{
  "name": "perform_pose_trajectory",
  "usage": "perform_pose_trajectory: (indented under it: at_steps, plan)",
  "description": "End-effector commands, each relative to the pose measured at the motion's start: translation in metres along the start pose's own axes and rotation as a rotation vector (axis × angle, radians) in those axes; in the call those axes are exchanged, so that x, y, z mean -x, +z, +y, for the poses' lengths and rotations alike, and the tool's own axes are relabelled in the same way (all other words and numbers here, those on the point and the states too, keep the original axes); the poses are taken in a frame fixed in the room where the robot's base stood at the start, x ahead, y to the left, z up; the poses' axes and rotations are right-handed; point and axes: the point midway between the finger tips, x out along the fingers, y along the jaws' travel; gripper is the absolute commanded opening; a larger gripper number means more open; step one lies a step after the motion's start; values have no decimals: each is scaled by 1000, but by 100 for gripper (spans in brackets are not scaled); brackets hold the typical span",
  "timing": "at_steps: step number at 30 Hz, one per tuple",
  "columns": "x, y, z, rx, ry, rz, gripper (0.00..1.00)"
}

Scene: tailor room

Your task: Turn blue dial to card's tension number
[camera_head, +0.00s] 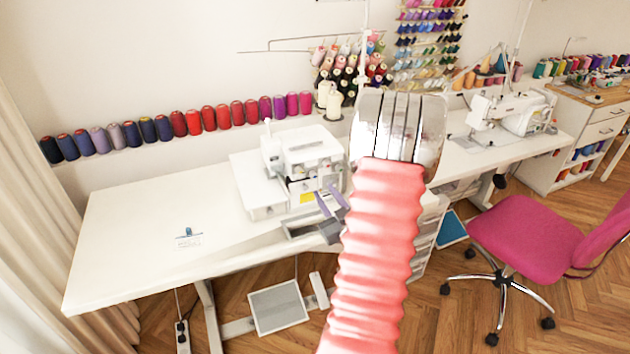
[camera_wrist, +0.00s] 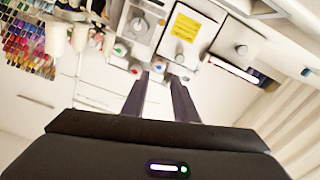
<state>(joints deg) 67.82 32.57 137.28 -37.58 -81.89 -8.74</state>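The white overlock machine (camera_head: 302,155) stands on the long white table, and its front shows upside down in the wrist view (camera_wrist: 205,38). Small knobs with coloured centres sit along its front.
A knob with a green centre (camera_wrist: 119,49) and one with a red centre (camera_wrist: 136,70) are close to my fingers. A yellow label (camera_head: 306,197) is on the machine. White thread cones (camera_head: 334,104) stand behind it. The table's left half (camera_head: 135,215) is mostly clear.

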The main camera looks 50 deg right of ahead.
Motion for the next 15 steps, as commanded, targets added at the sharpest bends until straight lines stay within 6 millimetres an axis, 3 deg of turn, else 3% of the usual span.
perform_pose_trajectory:
  at_steps: [15]
  plan:
    - [-74, 0, 0, 1, -1, 1, 27]
